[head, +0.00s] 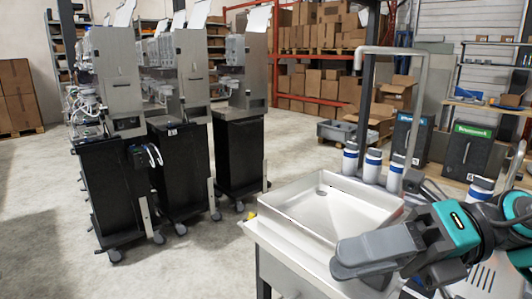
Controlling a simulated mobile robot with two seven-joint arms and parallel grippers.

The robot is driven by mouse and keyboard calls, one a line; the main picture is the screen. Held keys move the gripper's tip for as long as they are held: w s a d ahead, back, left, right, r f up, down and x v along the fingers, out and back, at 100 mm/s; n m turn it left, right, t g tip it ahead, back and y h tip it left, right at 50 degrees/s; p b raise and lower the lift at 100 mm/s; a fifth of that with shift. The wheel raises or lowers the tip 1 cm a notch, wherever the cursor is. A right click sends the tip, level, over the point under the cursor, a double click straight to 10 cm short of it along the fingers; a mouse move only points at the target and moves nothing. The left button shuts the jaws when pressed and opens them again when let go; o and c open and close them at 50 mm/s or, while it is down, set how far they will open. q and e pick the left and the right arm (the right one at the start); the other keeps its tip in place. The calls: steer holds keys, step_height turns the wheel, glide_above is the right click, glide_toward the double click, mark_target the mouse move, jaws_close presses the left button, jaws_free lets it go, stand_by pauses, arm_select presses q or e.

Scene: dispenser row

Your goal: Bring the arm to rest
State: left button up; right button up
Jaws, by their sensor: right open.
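My right gripper (372,254) comes in from the lower right on a grey and teal arm. It is open, with nothing visible between its fingers. It is in front of the near edge of a white sink-like tray (300,238) and hides part of its right side. My left gripper does not show in the head view.
Several white bottles with blue bands (372,165) stand behind the tray beside a bent grey pipe (418,100). Wheeled dispenser carts (180,160) stand in a row at the left. Boxes on shelves (315,85) fill the back. The floor at lower left is clear.

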steer(key=w+d+f+m+t+h+b, duration=0.1)
steer(key=w+d+f+m+t+h, duration=0.15)
steer(key=f+m+t, duration=0.4)
steer(key=w+d+f+m+t+h, duration=0.1)
steer(key=w+f+m+t, duration=0.3)
steer(key=m+t, duration=0.55)
steer(key=w+d+f+m+t+h+b, duration=0.1)
steer(key=w+f+m+t, duration=0.35)
steer(key=m, duration=0.75)
steer(key=s+d+f+m+g+h, duration=0.1)
steer(key=s+f+m+g+h, duration=0.1)
steer(key=f, duration=0.7)
steer(key=s+f+m+g+h, duration=0.3)
steer(key=s+f+m, duration=0.3)
steer(key=f, duration=0.4)
steer(key=s+d+f+m+g+h, duration=0.1)
steer(key=s+f+m+g+h, duration=0.2)
steer(key=f, duration=0.7)
steer(key=s+m+h, duration=0.1)
steer(key=s+h, duration=0.1)
steer(key=shift+s+d+f+b, duration=0.15)
steer(key=shift+s+d+b, duration=0.15)
steer(key=shift+s+b, duration=0.05)
